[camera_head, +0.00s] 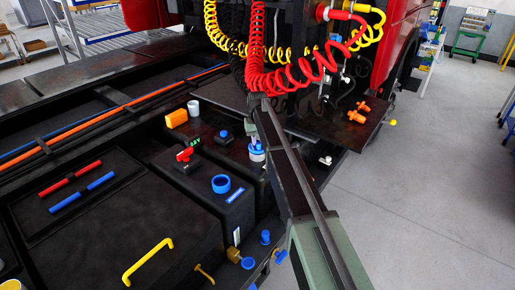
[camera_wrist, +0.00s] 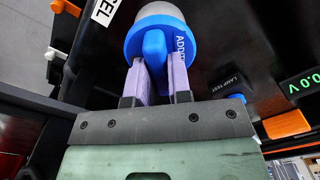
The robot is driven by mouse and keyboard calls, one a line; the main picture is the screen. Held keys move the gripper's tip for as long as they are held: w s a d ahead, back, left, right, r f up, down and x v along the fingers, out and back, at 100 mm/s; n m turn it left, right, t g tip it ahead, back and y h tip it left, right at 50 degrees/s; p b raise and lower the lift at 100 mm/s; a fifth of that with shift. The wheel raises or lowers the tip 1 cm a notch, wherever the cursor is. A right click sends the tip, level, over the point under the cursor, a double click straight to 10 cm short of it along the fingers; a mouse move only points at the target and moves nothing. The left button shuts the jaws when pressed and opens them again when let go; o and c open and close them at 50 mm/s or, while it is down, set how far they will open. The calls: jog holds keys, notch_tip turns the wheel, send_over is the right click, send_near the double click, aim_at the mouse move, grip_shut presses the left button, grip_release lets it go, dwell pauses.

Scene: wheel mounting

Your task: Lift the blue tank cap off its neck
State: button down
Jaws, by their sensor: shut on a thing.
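The blue cap (camera_wrist: 148,42) has a raised grip tab and white lettering, partly hidden, on its rim. My gripper (camera_wrist: 154,75) is shut on the tab, with a purple finger on each side. A pale grey round part (camera_wrist: 160,14) shows directly behind the cap; I cannot tell whether a gap separates them. In the head view the cap (camera_head: 257,154) is at the end of my arm, by the black tanks, and my gripper (camera_head: 253,143) is partly hidden. A separate blue ring (camera_head: 221,184) sits on top of a nearby black tank.
A dark plate with orange fittings (camera_head: 359,112) lies to the right. Red coiled hoses (camera_head: 290,77) hang behind. The wrist view shows a lit display (camera_wrist: 303,86).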

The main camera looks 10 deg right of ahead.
jog(key=shift+r+p, duration=2.85)
jog(key=shift+r, duration=0.15)
jog(key=shift+f, duration=0.1)
jog(key=shift+f+b, duration=0.75)
jog(key=shift+b, duration=0.1)
jog(key=shift+r, duration=0.2)
